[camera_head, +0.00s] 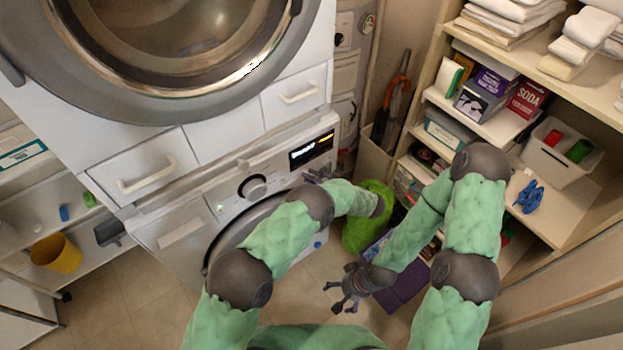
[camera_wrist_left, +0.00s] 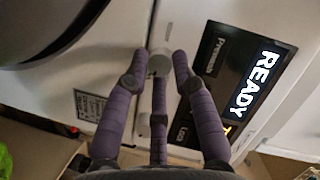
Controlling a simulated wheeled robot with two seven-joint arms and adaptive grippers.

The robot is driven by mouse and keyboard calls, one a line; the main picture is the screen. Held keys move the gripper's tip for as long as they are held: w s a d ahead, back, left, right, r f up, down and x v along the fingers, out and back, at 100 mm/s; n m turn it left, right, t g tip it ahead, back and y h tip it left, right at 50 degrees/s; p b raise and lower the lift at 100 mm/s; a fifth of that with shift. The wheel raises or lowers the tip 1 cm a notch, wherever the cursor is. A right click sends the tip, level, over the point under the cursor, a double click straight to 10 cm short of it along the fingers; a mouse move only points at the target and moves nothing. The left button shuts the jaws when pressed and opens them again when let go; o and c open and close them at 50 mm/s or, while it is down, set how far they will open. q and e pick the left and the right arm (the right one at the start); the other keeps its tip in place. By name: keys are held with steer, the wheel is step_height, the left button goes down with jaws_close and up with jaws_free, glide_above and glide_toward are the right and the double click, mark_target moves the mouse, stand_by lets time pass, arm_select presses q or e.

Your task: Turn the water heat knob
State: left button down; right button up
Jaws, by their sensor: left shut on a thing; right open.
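A small pale round knob (camera_wrist_left: 160,62) on the white washing machine front shows in the left wrist view, between the fingertips of my left gripper (camera_wrist_left: 158,75). The fingers are closed around it. In the head view my left gripper (camera_head: 317,175) is at the right end of the lower machine's control panel, just below the lit display (camera_head: 312,150), and it hides the knob there. The label of this knob cannot be read. My right gripper (camera_head: 345,292) is open and empty, low above the floor.
A larger dark-ringed dial (camera_head: 254,187) sits left of the display. The display reads READY in the left wrist view (camera_wrist_left: 253,83). A green bag (camera_head: 372,222) stands on the floor right of the machine. Shelves with towels (camera_head: 580,40) and boxes stand at the right.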

arm_select(q)
steer(key=shift+f+m+y+b, duration=0.15)
steer(key=shift+m+y+b, duration=0.25)
steer(key=shift+m, duration=0.5)
steer(key=c, duration=1)
jaws_free()
steer(key=shift+c, duration=0.2)
steer(key=v, duration=0.7)
steer(key=shift+d, duration=0.2)
steer(key=shift+s, duration=0.1)
